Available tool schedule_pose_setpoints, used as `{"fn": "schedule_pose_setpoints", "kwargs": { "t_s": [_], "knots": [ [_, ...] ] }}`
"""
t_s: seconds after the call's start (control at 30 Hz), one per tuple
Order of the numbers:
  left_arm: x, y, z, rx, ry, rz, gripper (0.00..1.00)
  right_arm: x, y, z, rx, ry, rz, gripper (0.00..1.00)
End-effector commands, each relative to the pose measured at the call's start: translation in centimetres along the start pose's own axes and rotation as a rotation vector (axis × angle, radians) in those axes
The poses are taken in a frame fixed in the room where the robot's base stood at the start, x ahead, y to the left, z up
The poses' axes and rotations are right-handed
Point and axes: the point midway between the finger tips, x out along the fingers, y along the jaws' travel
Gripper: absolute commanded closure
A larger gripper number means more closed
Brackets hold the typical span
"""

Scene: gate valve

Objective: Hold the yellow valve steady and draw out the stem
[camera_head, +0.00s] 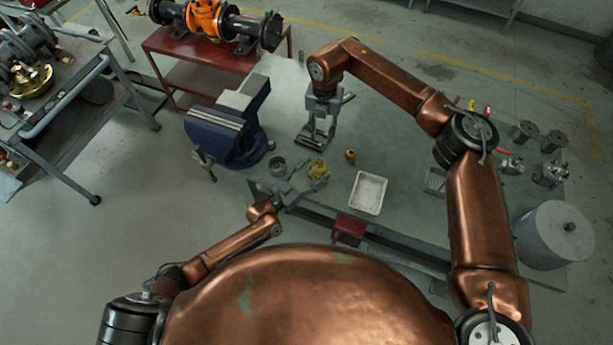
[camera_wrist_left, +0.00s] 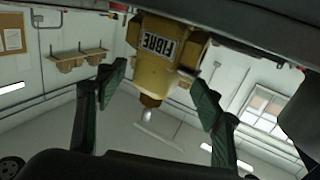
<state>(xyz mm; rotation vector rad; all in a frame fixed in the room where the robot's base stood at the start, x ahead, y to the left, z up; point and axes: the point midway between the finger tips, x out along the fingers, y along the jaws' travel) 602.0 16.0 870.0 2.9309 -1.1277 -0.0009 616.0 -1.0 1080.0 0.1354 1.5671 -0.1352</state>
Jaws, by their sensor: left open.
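The yellow valve (camera_head: 318,168) stands on the grey table near its front edge. In the left wrist view, which is upside down, the yellow valve (camera_wrist_left: 160,48) has a label reading "FIBRE", and its stem (camera_wrist_left: 149,107) has a brass-coloured base and silver tip. My left gripper (camera_head: 305,183) is open beside the valve; in the left wrist view its green fingers (camera_wrist_left: 158,88) are apart on either side of the valve. I cannot tell whether they touch it. My right gripper (camera_head: 313,138) points down above the table, behind the valve; its jaw gap is unclear.
A blue vise (camera_head: 222,130) stands left of the valve. A grey ring-like part (camera_head: 277,163) and a small brass part (camera_head: 350,156) flank the valve. A white tray (camera_head: 369,180) lies to the right. A red block (camera_head: 349,228) is at the front edge. Metal parts crowd the right end.

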Motion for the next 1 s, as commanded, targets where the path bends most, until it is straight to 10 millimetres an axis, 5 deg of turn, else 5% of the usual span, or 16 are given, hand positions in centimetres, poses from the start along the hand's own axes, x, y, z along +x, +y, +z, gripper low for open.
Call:
{"fn": "schedule_pose_setpoints", "kwargs": {
  "t_s": [0.2, 0.53, 1.0],
  "knots": [
    [2.0, 0.0, 0.0, 0.001, 0.0, 0.0, 0.39, 0.0, 0.0, 0.0, 0.0, 0.0, 0.0, 0.71],
    [2.2, 0.0, 0.0, 0.001, -0.001, 0.0, 0.39, 0.0, 0.0, 0.0, 0.0, 0.0, 0.0, 0.71],
    [2.2, -0.1, 0.1, 0.001, -0.001, -0.001, 0.72, 0.0, 0.0, 0.0, 0.0, 0.0, 0.0, 0.71]
  ]
}}
